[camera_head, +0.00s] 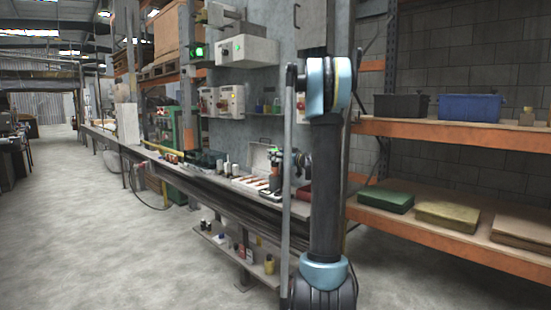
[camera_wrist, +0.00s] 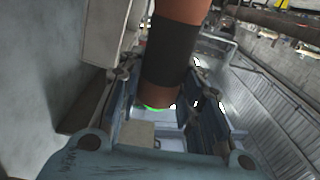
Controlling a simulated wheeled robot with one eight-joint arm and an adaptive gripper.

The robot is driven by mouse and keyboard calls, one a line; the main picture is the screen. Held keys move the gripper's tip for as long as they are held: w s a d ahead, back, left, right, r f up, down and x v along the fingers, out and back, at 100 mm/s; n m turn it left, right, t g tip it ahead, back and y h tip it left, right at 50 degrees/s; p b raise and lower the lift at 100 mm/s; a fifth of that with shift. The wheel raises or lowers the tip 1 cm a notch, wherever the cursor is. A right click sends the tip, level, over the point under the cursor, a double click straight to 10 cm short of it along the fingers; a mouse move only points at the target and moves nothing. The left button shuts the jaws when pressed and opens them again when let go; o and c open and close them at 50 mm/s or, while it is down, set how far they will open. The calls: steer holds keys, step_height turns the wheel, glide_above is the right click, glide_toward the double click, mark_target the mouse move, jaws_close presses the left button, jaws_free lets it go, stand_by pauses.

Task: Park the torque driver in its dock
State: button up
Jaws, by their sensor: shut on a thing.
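The torque driver, which I take to be the orange-brown cylinder with a wide black band (camera_wrist: 168,55), stands between the fingers of my gripper (camera_wrist: 165,100) in the wrist view. My gripper is shut on it. A green glow shows at its lower end. In the head view my gripper (camera_head: 290,158) is over the workbench, with a small dark and orange body (camera_head: 276,180) below it, probably the driver. I cannot make out the dock for certain in either view.
The long workbench (camera_head: 215,172) holds small bottles, trays and an open light case (camera_head: 262,157) close to my gripper. Control boxes (camera_head: 247,50) hang on the wall above. Orange shelving (camera_head: 450,134) with bins stands at right. The floor at left is clear.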

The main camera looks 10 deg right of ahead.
steer(key=shift+f, duration=0.75)
stand_by(0.9)
steer(key=o, duration=1.2)
steer(key=shift+o, duration=0.2)
